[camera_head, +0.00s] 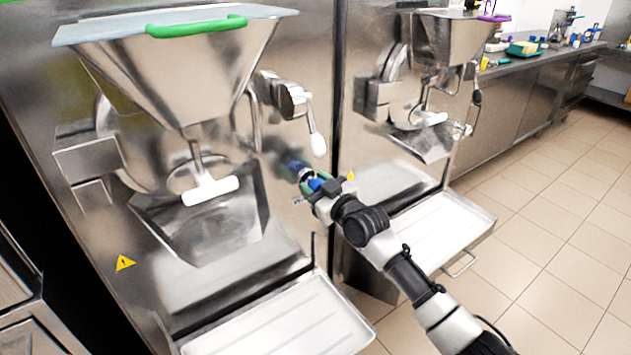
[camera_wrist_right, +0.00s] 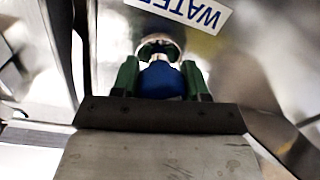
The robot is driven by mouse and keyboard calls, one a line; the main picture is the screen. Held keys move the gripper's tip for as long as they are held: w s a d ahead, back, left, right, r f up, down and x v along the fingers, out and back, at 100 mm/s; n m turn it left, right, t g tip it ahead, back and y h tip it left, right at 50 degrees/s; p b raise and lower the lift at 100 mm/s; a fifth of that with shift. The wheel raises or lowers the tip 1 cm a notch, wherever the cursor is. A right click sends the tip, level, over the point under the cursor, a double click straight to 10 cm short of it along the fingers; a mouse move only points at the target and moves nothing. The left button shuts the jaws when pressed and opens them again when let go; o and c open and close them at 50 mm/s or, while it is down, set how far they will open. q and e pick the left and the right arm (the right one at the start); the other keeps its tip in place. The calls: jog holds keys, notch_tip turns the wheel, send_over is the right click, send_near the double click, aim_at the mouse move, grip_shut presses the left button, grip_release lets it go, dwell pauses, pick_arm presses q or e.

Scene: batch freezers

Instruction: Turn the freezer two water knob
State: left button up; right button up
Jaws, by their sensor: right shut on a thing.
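The water knob (camera_wrist_right: 161,80) is blue and sits on the steel front of the near freezer (camera_head: 290,222), right of its chute. In the right wrist view a "WATER" label (camera_wrist_right: 190,12) shows beside it, upside down. My right gripper (camera_head: 309,181) reaches in from the lower right. Its green fingers (camera_wrist_right: 160,78) are on both sides of the knob and shut on it. In the head view the gripper partly hides the knob (camera_head: 317,184). My left gripper is in neither view.
The near freezer has a steel hopper (camera_head: 180,75) with a green-handled lid, a white-tipped lever (camera_head: 317,143) above my gripper, and a drip tray (camera_head: 290,325) below. A second freezer (camera_head: 405,160) with its own tray (camera_head: 440,225) stands to the right. Tiled floor (camera_head: 560,230) is clear.

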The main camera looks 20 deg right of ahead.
jog(key=m+p, duration=0.1)
jog(key=m, duration=0.3)
jog(key=shift+m, duration=0.3)
jog(key=shift+m+p, duration=0.65)
jog(key=shift+m, duration=1.25)
jog(key=o, duration=0.9)
jog(key=shift+o, duration=0.2)
jog(key=shift+d, duration=0.1)
jog(key=v, duration=1)
jog(key=shift+s+f, duration=0.2)
jog(key=shift+s, duration=0.25)
